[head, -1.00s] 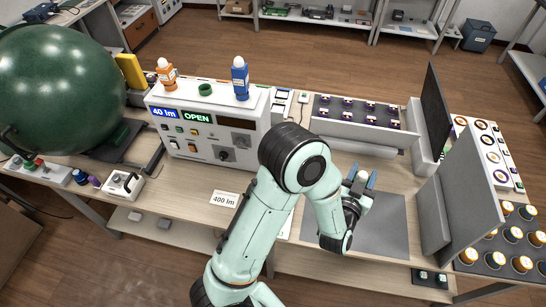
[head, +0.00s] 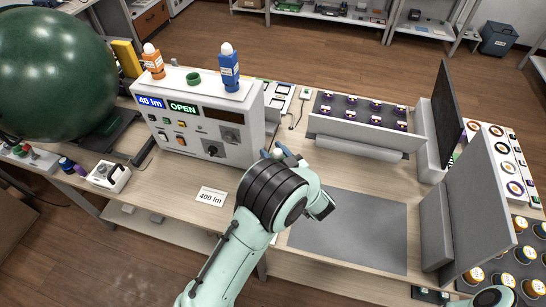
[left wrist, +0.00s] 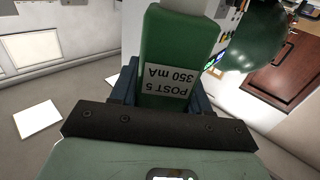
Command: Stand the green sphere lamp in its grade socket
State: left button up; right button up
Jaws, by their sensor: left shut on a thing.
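The green lamp (left wrist: 178,55) fills the middle of the left wrist view, a green body with a label reading "POST 5 350 mA". My left gripper (left wrist: 163,88) is shut on it, with one finger on each side. An empty-looking green ring socket (head: 193,78) sits on top of the box, between an orange lamp (head: 153,62) and a blue lamp (head: 229,68). My right gripper is out of view.
A large dark green sphere (head: 50,75) stands at the left. A "400 lm" card (head: 211,196) lies before the box. A grey mat (head: 350,228) is bare. Upright grey panels (head: 475,205) and a tray of purple parts (head: 362,108) stand to the right.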

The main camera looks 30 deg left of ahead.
pick_arm(q)
jog(key=shift+s, duration=0.1)
dwell(0.4)
